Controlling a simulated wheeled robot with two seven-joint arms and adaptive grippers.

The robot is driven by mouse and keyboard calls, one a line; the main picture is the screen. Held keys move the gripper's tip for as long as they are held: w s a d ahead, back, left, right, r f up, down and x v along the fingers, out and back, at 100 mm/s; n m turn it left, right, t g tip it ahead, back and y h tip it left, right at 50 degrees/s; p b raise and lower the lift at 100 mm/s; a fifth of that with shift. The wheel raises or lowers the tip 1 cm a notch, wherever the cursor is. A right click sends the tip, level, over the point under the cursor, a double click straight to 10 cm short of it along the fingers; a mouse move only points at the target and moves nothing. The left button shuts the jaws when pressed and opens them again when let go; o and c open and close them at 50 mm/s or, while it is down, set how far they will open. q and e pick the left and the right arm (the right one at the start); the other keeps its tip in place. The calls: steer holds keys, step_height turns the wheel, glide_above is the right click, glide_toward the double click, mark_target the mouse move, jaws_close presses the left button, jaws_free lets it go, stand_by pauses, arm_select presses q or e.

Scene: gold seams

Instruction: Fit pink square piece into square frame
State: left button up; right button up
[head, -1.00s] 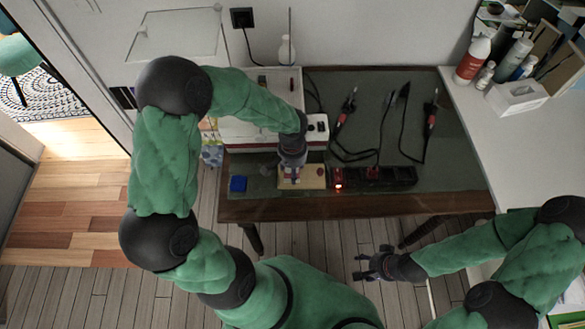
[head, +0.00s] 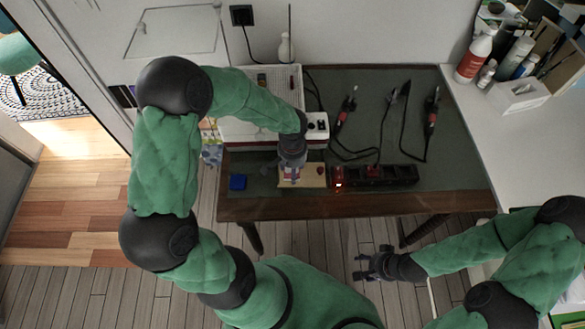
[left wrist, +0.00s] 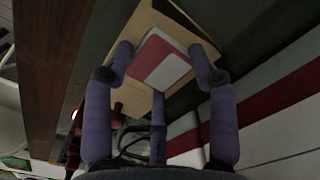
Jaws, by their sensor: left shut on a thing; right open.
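The pink square piece (left wrist: 163,62), with a pale half and a dark pink half, sits between the fingers of my left gripper (left wrist: 163,75) in the left wrist view. In the head view my left gripper (head: 292,174) reaches down over a tan wooden board (head: 314,181) near the table's front edge, and is shut on the piece. The board also shows behind the piece in the left wrist view (left wrist: 140,30). I cannot make out a square opening in it, nor whether the piece touches it. My right gripper (head: 370,265) is open and empty, in front of the table.
A blue block (head: 238,182) lies left of the board; a red knob (head: 320,169) is at its right end. A black power strip (head: 375,176) lies further right. Tools with cables (head: 431,115) and a white and red box (head: 262,130) stand behind.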

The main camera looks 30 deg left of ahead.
arm_select(q)
steer(key=o, duration=1.3)
steer(key=shift+r, duration=0.1)
steer(key=shift+r+p, duration=2.6)
steer(key=shift+r, duration=0.85)
steer(key=shift+f, duration=0.1)
